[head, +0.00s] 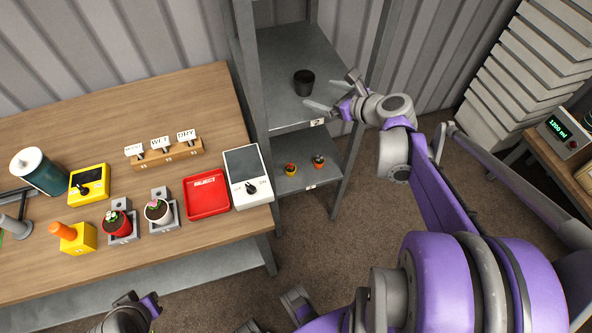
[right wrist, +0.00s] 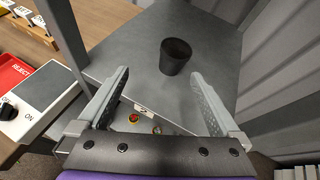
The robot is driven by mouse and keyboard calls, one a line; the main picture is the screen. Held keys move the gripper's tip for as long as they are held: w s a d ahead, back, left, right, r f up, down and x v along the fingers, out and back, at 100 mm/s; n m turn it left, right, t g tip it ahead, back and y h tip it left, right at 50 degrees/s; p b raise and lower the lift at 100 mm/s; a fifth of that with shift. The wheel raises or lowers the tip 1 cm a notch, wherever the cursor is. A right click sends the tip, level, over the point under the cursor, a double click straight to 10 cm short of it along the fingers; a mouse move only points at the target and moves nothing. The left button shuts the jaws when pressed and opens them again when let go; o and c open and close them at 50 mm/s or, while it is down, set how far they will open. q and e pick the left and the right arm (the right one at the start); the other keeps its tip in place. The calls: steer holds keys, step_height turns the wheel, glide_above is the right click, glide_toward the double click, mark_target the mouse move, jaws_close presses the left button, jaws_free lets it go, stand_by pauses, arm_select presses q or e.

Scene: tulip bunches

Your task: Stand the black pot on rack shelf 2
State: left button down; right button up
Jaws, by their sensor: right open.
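The black pot (head: 304,83) stands upright on the rack shelf labelled 2 (head: 290,48), near the middle of its surface. In the right wrist view the pot (right wrist: 175,57) is beyond the fingertips, and the grey shelf (right wrist: 215,35) lies around it. My right gripper (head: 337,94) is open and empty at the shelf's front edge, apart from the pot. Its spread fingers (right wrist: 160,82) also show in the wrist view. Part of my left arm shows at the bottom edge of the head view; its gripper's fingers cannot be made out.
Two small pots (head: 291,170) (head: 318,161) stand on the lower shelf labelled 1. Grey rack posts flank the shelves. Shelf 2 is otherwise clear.

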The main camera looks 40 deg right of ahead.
steer(key=s+a+f+n+g+y, duration=0.1)
steer(key=s+a+f+n+g, duration=0.15)
steer(key=a+n, duration=0.55)
steer(key=s+a+f+n+g+y, duration=0.1)
steer(key=s+a+f+n+g, duration=0.2)
steer(key=a+n, duration=0.45)
steer(key=s+a+f+n+g+h, duration=0.1)
steer(key=s+a+f+n, duration=0.1)
steer(key=s+n, duration=0.3)
steer(key=s+a+f+n+g+h, duration=0.1)
steer(key=s+a+f+n, duration=0.2)
steer(key=n, duration=1)
steer(key=s+a, duration=0.2)
steer(key=shift+s+h, duration=0.3)
steer(key=shift+f+n, duration=0.1)
steer(key=shift+n, duration=0.15)
steer(key=r+p, duration=0.1)
steer(key=w+r+p, duration=0.1)
steer(key=shift+r, duration=0.4)
